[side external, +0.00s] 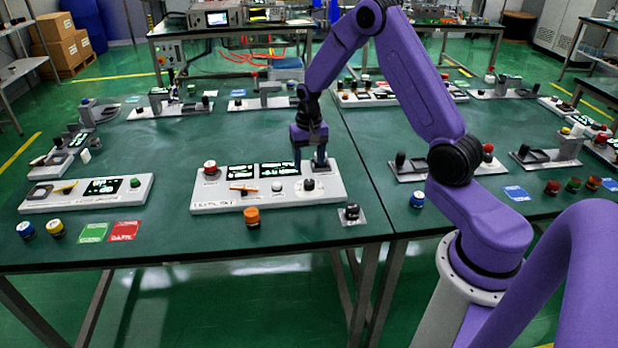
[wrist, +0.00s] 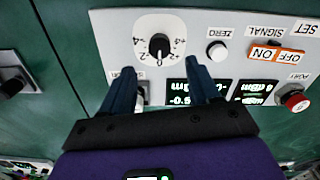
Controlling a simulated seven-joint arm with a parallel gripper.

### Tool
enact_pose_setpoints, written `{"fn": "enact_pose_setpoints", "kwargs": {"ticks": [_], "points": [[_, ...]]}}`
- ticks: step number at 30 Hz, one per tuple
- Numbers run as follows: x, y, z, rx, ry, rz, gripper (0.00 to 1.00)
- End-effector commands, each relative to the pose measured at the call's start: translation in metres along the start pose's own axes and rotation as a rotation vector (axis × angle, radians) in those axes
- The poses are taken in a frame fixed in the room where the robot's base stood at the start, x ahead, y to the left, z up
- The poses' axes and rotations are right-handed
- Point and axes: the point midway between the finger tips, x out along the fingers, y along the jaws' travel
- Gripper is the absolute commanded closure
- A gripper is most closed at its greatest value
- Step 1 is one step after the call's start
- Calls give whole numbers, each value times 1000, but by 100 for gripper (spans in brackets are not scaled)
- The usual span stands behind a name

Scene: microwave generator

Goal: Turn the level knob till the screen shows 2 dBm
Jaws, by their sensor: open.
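The level knob is a black round knob on a white dial with printed numbers (wrist: 160,45); in the side external view it sits at the right of the grey panel (side external: 309,185). My gripper (wrist: 160,66) is open and empty. In the side external view my gripper (side external: 309,163) is just behind the knob, apart from it.
The panel also carries a red button (side external: 210,167), an orange ON/OFF switch (side external: 243,187), a white ZERO button (wrist: 217,51) and a second screen (side external: 241,172).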

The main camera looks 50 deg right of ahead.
Motion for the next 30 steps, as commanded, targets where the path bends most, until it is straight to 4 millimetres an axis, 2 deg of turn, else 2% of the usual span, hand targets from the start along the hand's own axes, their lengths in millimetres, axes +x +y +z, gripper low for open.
{"fn": "enact_pose_setpoints", "kwargs": {"ticks": [3, 10, 15, 24, 25, 27, 30], "points": [[24, 0, 1, -1, -4, 2, 39], [54, 0, 0, 0, -1, 0, 39], [64, 0, 0, 0, 0, -1, 39], [65, 0, 0, 0, 1, -1, 39], [65, 0, 0, 0, 1, -1, 45], [65, 0, 0, 0, 1, -1, 68], [65, 0, 0, 0, 1, -1, 95]]}}
